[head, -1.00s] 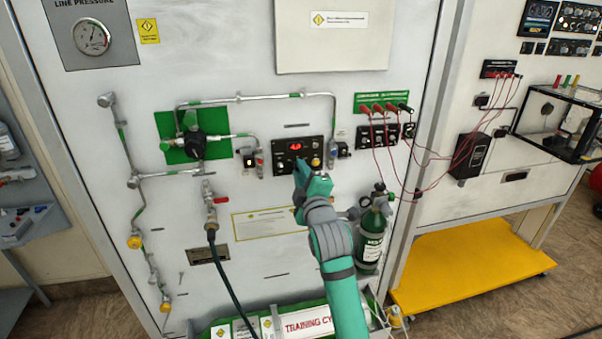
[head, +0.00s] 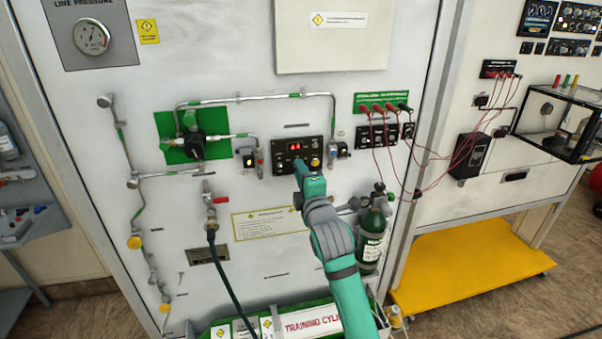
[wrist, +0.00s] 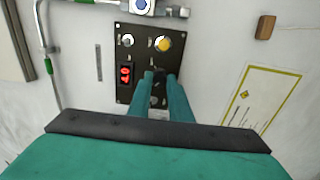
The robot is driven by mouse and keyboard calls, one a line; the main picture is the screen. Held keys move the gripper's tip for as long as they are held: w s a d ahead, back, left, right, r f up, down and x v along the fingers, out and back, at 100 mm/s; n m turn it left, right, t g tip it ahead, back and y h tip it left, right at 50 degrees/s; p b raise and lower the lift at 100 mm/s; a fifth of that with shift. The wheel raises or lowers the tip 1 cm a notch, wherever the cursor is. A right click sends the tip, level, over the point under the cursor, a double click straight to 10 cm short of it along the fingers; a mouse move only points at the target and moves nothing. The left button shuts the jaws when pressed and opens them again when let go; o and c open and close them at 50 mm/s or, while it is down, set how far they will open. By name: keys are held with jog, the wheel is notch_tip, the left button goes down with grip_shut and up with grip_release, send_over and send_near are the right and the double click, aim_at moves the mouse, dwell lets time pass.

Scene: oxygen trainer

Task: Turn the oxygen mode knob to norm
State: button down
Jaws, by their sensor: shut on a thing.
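My gripper (head: 299,164) is at the panel's lower middle. In the wrist view my gripper's two fingers (wrist: 160,76) are close together around a dark knob (wrist: 158,86) low on the panel. The fingers hide most of that knob, and I cannot read its setting.
Pipes and a green-backed valve (head: 193,140) are left of the panel. A green gas cylinder (head: 373,238) stands right of my arm. Red leads (head: 377,145) hang at the right. A yellow-bordered label (head: 268,222) is below the panel.

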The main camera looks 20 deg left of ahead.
jog(key=shift+f, duration=0.1)
jog(key=c, duration=1.6)
grip_release()
jog(key=v, duration=1.1)
